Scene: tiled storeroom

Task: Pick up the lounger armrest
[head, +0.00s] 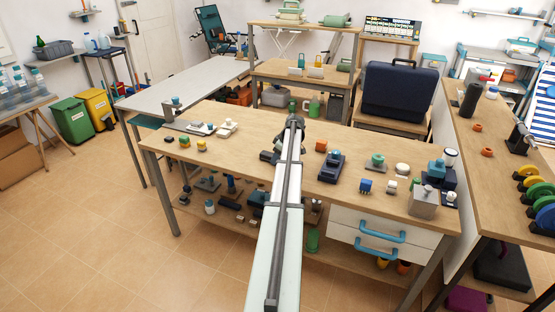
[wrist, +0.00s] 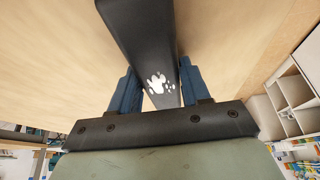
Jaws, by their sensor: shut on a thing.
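The lounger armrest (wrist: 138,28) is a long, dark, flat bar with a white paw print near its close end. In the wrist view it runs from the top edge down between the two blue fingers of my gripper (wrist: 157,78). The fingers are shut on its sides. Its far end is out of the picture. In the head view my arm reaches over the wooden workbench (head: 235,125), and it hides the fingers and the armrest, so I cannot make them out there.
Small parts and blocks stand on the workbench, including a blue device (head: 331,166) and a grey box (head: 423,202). A dark blue case (head: 400,92) stands behind. A side bench (head: 490,135) is at the right. The grey table (head: 185,85) at the left is mostly clear.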

